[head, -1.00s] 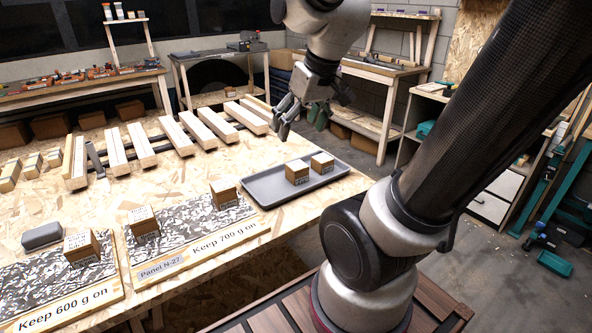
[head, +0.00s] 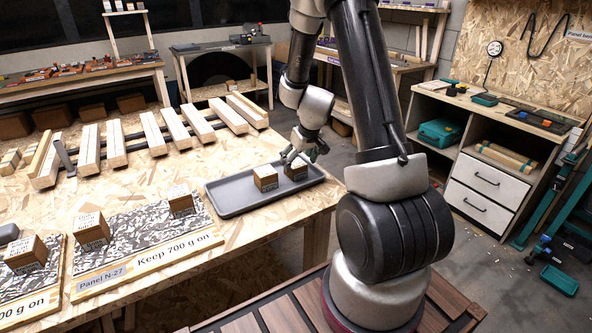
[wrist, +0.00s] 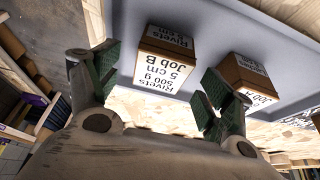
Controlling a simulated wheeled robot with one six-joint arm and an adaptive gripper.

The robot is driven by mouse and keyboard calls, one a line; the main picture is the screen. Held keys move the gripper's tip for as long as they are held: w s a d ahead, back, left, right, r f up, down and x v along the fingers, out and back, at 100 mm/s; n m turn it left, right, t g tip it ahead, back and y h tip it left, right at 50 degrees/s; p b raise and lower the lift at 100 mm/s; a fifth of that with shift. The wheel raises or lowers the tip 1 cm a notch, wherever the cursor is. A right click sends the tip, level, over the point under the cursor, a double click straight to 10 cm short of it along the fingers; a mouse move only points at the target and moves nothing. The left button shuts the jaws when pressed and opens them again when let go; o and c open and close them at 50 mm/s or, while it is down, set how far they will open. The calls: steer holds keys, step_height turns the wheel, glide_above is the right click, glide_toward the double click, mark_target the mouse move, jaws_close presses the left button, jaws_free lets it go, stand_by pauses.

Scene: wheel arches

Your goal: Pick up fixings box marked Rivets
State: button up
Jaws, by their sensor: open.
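A small cardboard box with a white label (wrist: 165,60) reads Rivets, 500 g, 5 cm, Job B in the wrist view. It appears to be the right-hand box (head: 296,170) on the grey tray (head: 228,207) in the head view. A second box (wrist: 247,78), with Rivets and Job A partly readable, stands beside it and is the left-hand one (head: 265,179) on the tray. My gripper (head: 298,154) is just above the right-hand box. In the wrist view its green-padded fingers (wrist: 158,80) are apart, with the Job B box ahead between them. One finger partly overlaps the Job A box.
Several similar boxes (head: 91,231) stand on patterned panels at the left, one labelled Keep 700 g on. Wooden slats (head: 153,134) lie across the table behind the tray. A drawer cabinet (head: 487,178) stands at the right beyond open floor.

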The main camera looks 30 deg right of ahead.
mark_target(296, 163)
steer(key=x, duration=0.4)
steer(key=shift+r, duration=0.1)
steer(key=c, duration=1.5)
